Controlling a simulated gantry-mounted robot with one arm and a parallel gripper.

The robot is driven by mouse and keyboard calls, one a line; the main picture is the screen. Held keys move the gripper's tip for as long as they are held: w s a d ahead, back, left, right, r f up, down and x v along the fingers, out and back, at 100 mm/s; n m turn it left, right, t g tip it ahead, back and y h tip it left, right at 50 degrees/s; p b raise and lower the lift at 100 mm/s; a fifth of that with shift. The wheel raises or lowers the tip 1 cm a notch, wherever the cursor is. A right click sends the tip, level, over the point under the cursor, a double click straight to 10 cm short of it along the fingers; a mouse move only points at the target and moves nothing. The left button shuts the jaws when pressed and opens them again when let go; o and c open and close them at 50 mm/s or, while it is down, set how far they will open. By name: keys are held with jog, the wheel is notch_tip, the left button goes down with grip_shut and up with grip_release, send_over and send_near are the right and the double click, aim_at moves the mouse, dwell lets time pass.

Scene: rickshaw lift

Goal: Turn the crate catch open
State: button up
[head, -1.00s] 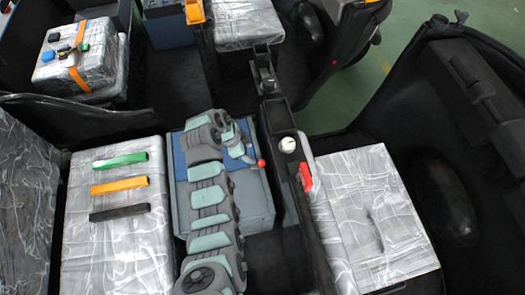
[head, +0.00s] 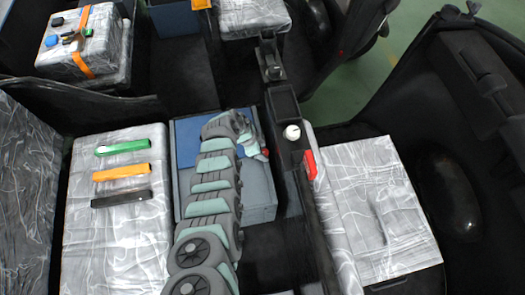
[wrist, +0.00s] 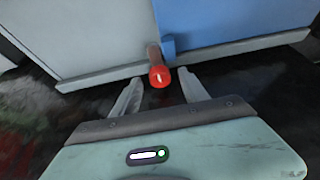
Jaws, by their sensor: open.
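The crate (head: 262,194) is a blue-grey box in the middle of the head view, partly covered by my arm. In the wrist view its grey and blue faces (wrist: 215,25) fill the top. The catch (wrist: 159,76) is a short brownish lever with a red end, beside a small blue block at the crate's edge. My gripper (wrist: 160,80) is open, with one finger on each side of the red end in the picture. Small gaps show on both sides. In the head view my gripper (head: 259,149) is small and partly hidden at the crate's right side.
A black bar with a white knob (head: 292,132) and a red part (head: 310,164) runs close on the right. Wrapped seats lie on both sides; the left one (head: 118,235) carries green, orange and black strips. A wrapped box (head: 80,40) stands at the back left.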

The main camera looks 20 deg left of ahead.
jog(key=shift+f, duration=0.15)
jog(key=shift+d, duration=0.1)
jog(key=shift+c, duration=0.2)
grip_shut()
dwell(0.3)
